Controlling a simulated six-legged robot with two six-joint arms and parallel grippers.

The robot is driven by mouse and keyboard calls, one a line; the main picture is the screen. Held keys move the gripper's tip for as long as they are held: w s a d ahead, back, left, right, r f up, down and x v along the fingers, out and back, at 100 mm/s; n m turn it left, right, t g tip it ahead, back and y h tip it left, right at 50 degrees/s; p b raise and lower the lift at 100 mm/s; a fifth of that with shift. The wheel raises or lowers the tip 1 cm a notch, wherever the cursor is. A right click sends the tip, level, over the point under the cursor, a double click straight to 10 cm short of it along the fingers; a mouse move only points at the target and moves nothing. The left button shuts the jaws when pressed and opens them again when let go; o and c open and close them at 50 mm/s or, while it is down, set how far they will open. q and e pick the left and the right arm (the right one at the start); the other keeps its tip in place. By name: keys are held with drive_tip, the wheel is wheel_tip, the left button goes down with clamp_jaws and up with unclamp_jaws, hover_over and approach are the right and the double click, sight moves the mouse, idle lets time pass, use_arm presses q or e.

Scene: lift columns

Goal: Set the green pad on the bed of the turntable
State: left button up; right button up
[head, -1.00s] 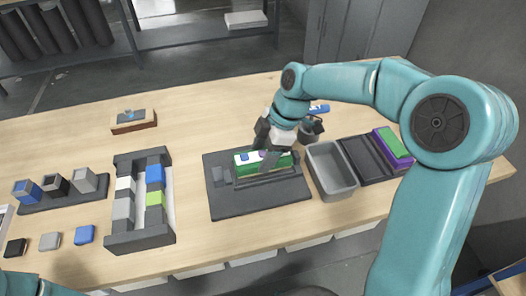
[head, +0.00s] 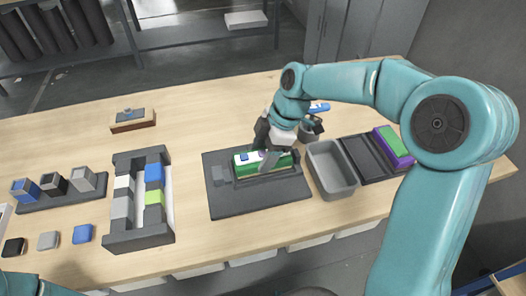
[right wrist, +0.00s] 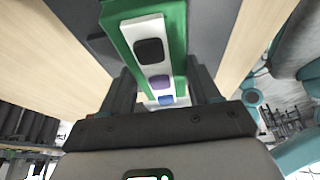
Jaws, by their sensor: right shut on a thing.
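The green pad (head: 283,164) has a white top with small coloured buttons. It lies level over the raised bed of the dark grey plate (head: 230,205), which looks like the turntable. I cannot tell whether it rests fully on the bed. My right gripper (head: 268,163) is over the pad, shut on it. In the right wrist view the pad (right wrist: 117,32) runs between the fingers (right wrist: 160,92), with black, purple and blue buttons showing. The fingers hide part of the pad's top in the head view. My left gripper is out of view.
A grey open bin (head: 333,185) stands just right of the plate. Beyond it is a dark tray (head: 365,158) with a purple and green block (head: 393,146). A dark rack (head: 128,236) with coloured blocks stands to the left.

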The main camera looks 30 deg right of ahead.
drive_tip(key=shift+f+b, duration=0.25)
drive_tip(key=shift+b, duration=0.1)
idle(0.4)
drive_tip(key=o, duration=1.6)
drive_tip(key=shift+r+p, duration=2.5)
drive_tip(key=shift+r, duration=1.05)
drive_tip(key=shift+s, duration=0.1)
